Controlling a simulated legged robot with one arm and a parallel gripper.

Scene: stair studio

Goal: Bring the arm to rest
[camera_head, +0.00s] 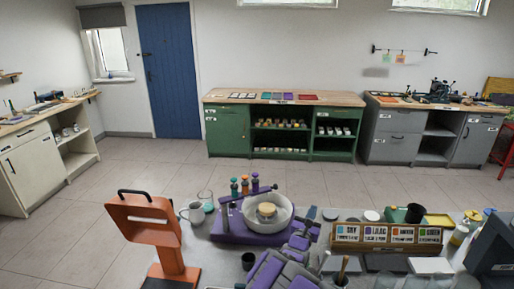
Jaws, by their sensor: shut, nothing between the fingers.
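My purple and grey arm comes in from the bottom edge of the picture. My gripper (309,220) is at its far end, just right of a white bowl (281,222) on a purple stand (230,229). It is shut and empty. It is low over the cluttered worktop, and I cannot tell whether it touches anything.
An orange stand (145,218) rises at the left of the worktop, with a mug (194,213) beside it. A wooden rack with colour labels (346,246) stands close on the right. Beyond are open floor (120,180), a green cabinet (229,132) and a blue door (168,70).

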